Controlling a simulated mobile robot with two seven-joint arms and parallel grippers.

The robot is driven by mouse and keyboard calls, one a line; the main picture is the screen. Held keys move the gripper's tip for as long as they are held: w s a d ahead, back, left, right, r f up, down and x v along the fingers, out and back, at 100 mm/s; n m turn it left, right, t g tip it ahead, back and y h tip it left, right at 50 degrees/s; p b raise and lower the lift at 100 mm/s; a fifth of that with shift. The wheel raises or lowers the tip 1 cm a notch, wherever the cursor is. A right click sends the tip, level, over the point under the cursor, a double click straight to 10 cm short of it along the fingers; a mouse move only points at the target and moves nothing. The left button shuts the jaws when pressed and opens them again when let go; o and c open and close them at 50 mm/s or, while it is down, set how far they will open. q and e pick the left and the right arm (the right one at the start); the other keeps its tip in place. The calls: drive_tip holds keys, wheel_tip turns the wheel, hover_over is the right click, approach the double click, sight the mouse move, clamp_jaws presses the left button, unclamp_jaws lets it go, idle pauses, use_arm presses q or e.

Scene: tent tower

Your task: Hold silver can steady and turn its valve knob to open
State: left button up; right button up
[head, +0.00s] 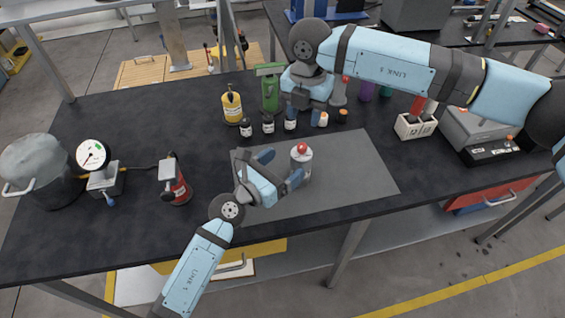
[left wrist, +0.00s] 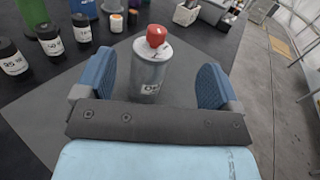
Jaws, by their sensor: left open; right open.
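The silver can (head: 301,168) stands upright on the grey mat (head: 355,185), with its red valve knob (head: 302,148) on top. In the left wrist view the can (left wrist: 150,75) and its red knob (left wrist: 156,36) lie between the two blue fingers. My left gripper (head: 280,169) is open, its fingers pointing at the can from the left, with gaps on both sides of it. My right gripper (head: 303,103) is open and empty, above and behind the can near the small bottles; its fingertips are hard to make out.
Small dark bottles (head: 268,124), a yellow bottle (head: 232,104) and a green device (head: 269,90) stand behind the mat. A red canister (head: 179,185), a gauge (head: 93,156) and a pot (head: 42,170) are at the left. The mat's right part is clear.

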sight(293, 170)
use_arm(q)
drive_tip(key=shift+w+f, duration=0.1)
drive_tip(key=shift+w, duration=0.25)
wheel_tip(293, 170, down, 6)
drive_tip(key=shift+f, duration=0.1)
drive_tip(key=shift+d+f, duration=0.1)
drive_tip(key=shift+f, duration=0.7)
drive_tip(key=x, duration=0.7)
drive_tip(key=shift+w, duration=0.2)
